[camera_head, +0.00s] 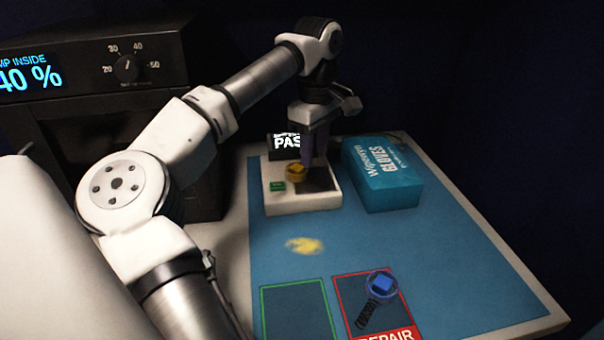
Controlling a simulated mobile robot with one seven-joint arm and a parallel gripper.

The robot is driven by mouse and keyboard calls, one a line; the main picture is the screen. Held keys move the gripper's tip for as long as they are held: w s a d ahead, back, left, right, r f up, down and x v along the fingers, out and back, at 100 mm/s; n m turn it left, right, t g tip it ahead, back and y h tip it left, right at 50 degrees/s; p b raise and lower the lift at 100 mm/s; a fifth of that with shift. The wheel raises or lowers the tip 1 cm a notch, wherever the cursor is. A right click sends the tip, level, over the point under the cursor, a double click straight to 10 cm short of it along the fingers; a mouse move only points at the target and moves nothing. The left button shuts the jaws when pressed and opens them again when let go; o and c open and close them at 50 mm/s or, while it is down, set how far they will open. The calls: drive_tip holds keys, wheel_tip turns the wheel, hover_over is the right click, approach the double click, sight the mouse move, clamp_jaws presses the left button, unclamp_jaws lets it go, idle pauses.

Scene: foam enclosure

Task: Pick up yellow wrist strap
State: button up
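The yellow wrist strap (295,173), a small ring with a yellow block, is at the white tester (300,203). My gripper (314,163) points down over the tester, just right of and very close to the strap. I cannot tell whether they touch. The fingers are seen nearly edge-on, so their opening is unclear. A blue wrist strap with a dark coiled cord (378,290) lies in the red-outlined repair area (403,310) at the front of the mat.
A blue glove box (382,175) stands right of the tester. A display reading "PAS" (285,145) is behind it, partly hidden. A blurred yellow patch (304,245) marks the blue mat (440,255). An empty green-outlined area (297,312) lies in front. A dark oven-like unit (100,90) stands left.

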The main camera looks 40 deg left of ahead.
sight(313, 176)
drive_tip(key=f+p, duration=0.1)
drive_tip(key=f, duration=0.4)
drive_tip(key=shift+s+f, duration=0.15)
drive_tip(key=shift+s, duration=0.05)
clamp_jaws()
